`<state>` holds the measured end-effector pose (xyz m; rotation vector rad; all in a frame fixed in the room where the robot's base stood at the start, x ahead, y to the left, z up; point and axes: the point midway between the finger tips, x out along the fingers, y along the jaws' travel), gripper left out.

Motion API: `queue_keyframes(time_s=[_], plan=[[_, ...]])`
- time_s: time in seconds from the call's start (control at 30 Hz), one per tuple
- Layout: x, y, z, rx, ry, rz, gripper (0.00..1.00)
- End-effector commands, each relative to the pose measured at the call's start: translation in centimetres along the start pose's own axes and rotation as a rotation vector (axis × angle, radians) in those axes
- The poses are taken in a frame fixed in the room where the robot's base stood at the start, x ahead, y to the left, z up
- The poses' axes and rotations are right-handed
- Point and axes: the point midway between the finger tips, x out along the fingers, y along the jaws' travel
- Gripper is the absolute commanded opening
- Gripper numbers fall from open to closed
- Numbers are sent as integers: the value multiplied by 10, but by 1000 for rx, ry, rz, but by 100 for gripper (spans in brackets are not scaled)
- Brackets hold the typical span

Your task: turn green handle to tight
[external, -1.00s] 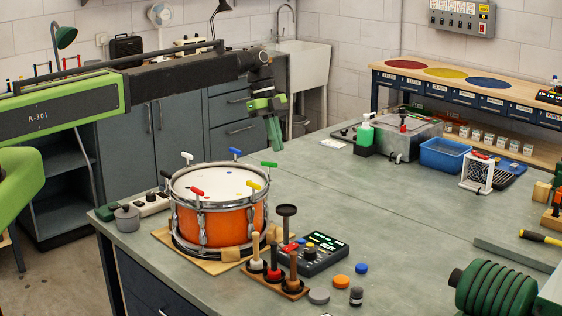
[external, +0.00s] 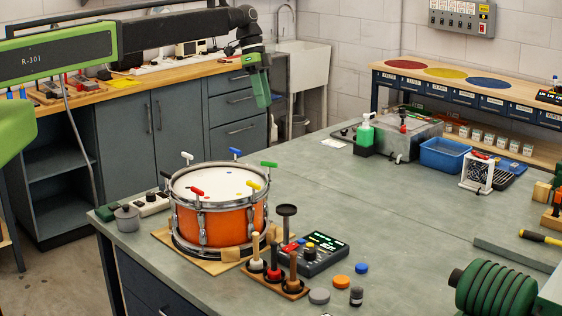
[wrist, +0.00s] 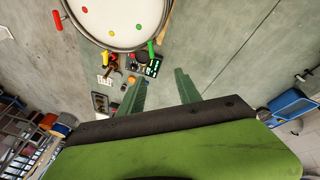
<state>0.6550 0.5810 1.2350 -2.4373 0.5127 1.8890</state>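The orange drum (external: 225,222) stands upright on a wooden board on the bench. T-shaped handles in several colours stand around its rim. The green handle (external: 269,164) is at the drum's back right in the external view, its bar roughly level. It also shows in the wrist view (wrist: 151,47), at the drum's lower right edge. My gripper (external: 263,102) is high above the bench, behind and above the drum in the picture, apart from every handle. In the wrist view the two green fingers (wrist: 161,90) stand apart with nothing between them.
A blue handle (external: 235,151) and a yellow handle (external: 254,185) flank the green one. A display box (external: 315,254) and a mallet stand (external: 284,285) are right of the drum. The bench middle (external: 365,205) is clear. A blue bin (external: 445,156) sits farther back.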

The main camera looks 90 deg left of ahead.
Motion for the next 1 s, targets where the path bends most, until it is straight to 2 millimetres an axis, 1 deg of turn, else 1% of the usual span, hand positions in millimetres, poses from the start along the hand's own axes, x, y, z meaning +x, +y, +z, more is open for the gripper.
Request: queue_keyframes(time_s=[0.03,0.07,0.1,0.17,0.2,0.3,0.4,0.43,0.47,0.5,0.6,0.67,0.87,1.0], plan=[[0,0,6,-178,-19,-17,48],[0,-1,10,-295,-31,-30,52],[0,-1,13,-448,-45,-50,58],[1,0,16,-672,-63,-87,65],[2,2,17,-815,-72,-114,69],[4,8,17,-1136,-82,-192,69],[6,16,14,-1371,-79,-268,69],[7,20,11,-1422,-76,-289,69],[8,23,8,-1464,-74,-312,69],[10,34,0,-1488,-76,-346,69],[17,50,-22,-1439,-87,-358,69],[20,53,-28,-1431,-88,-356,69],[26,53,-27,-1429,-89,-355,69],[41,50,-22,-1428,-89,-354,69]])
